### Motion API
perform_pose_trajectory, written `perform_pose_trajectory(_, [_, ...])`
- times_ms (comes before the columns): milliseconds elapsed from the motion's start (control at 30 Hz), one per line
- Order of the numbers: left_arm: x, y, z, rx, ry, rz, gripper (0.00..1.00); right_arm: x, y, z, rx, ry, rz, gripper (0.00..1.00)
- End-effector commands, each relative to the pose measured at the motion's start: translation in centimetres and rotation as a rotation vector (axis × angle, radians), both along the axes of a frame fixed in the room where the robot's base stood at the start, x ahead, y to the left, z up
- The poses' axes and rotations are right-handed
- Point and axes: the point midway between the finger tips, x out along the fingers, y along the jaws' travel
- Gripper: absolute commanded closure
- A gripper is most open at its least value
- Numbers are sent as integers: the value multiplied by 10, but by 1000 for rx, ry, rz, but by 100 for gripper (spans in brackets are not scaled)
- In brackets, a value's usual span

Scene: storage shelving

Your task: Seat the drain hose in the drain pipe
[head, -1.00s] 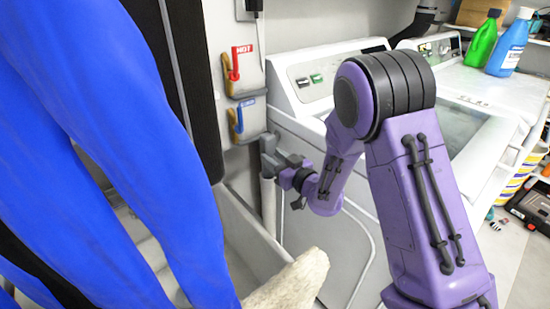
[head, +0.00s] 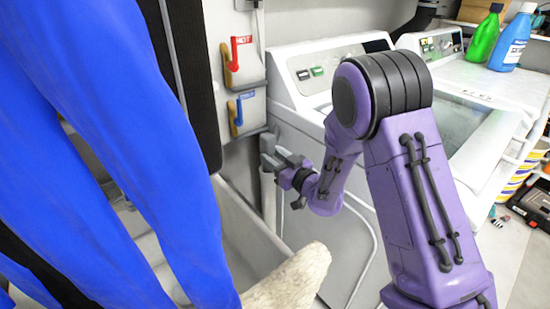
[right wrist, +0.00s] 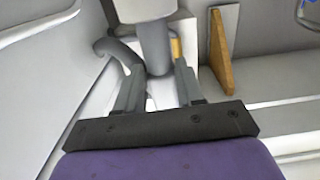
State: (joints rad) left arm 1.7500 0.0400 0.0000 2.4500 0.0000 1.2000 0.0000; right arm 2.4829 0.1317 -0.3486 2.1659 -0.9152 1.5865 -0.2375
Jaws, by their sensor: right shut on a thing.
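A grey upright pipe (head: 268,205), which looks like the drain pipe, stands between the wall and the washing machine in the head view. My right gripper (head: 272,162) is at its upper end. In the right wrist view my right gripper (right wrist: 159,88) has its fingers on either side of a grey round piece (right wrist: 156,45), which looks like the drain hose, and is shut on it. A curved grey hose part (right wrist: 112,50) bends behind it at the left. Whether the hose end is inside the pipe or above it cannot be told. My left gripper is not in view.
The washing machine (head: 310,155) stands close behind my right arm. Hot (head: 238,58) and cold (head: 244,112) valves are on the wall above the pipe. A sink (head: 235,225) is left of it. Large blue cloth (head: 110,130) fills the left. Bottles (head: 510,40) stand at the back right.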

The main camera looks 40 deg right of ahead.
Motion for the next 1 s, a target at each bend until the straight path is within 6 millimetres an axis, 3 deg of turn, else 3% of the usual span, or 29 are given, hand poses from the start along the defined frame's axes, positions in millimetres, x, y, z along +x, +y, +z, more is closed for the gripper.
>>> perform_pose_trajectory(1000, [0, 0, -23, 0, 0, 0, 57, 0, 0, -27, 0, 0, 0, 99])
